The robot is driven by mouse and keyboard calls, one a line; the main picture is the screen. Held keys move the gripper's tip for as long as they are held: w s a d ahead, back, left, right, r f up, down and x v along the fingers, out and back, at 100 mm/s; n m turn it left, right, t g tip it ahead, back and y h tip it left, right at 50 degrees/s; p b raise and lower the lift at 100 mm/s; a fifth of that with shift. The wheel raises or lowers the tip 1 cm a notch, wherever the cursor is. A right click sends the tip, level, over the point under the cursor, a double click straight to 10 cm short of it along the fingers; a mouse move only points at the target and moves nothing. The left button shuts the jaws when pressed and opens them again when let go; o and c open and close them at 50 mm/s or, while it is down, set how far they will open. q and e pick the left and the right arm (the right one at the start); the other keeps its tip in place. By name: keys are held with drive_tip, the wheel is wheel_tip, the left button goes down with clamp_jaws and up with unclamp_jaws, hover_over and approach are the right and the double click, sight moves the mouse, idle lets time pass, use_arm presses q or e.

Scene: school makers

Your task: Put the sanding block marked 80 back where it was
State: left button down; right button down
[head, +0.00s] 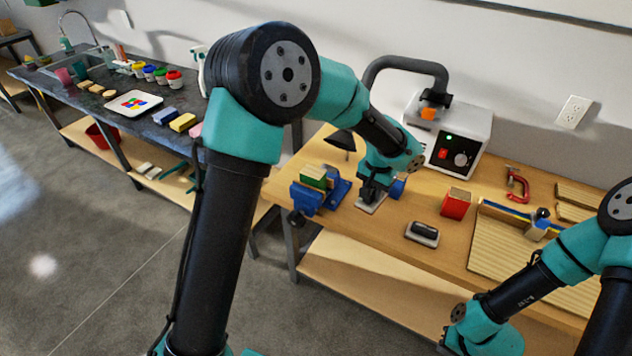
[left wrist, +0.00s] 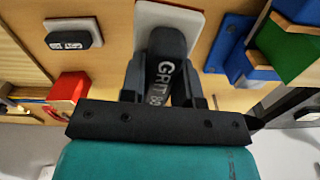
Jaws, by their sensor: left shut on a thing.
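My left gripper (head: 372,193) is shut on a dark sanding block (left wrist: 166,72). Its pale lettering reads GRIT and what looks like 80. A pale flat plate (head: 370,204) lies under the gripper at the bench top; it also shows behind the block in the left wrist view (left wrist: 187,19). I cannot tell whether the block touches it. A second dark sanding block (head: 425,230) sits on its own pale plate to the right; it also shows in the left wrist view (left wrist: 70,38). My right arm shows at the lower right, with its gripper fingers out of frame.
A blue vise (head: 308,197) holding a green and wood block stands left of the gripper. A red box (head: 456,205) stands to the right. A grey machine (head: 462,135) is behind. A ribbed board (head: 492,243) and a red clamp (head: 517,184) lie further right.

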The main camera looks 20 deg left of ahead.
use_arm(q)
drive_tip(key=s+d+f+m, duration=0.2)
drive_tip(key=s+d+f, duration=0.2)
drive_tip(key=s+f, duration=0.3)
drive_tip(key=s, duration=0.4)
drive_tip(key=shift+s+m, duration=0.4)
drive_tip(key=shift+d+f, duration=0.1)
drive_tip(key=w, duration=0.5)
drive_tip(key=w+f, duration=0.1)
drive_tip(key=w, duration=0.4)
drive_tip(key=w+a, duration=0.1)
drive_tip(key=w, duration=0.5)
drive_tip(key=shift+f, duration=0.25)
drive_tip(key=shift+f, duration=1.75)
drive_tip(key=shift+f, duration=0.1)
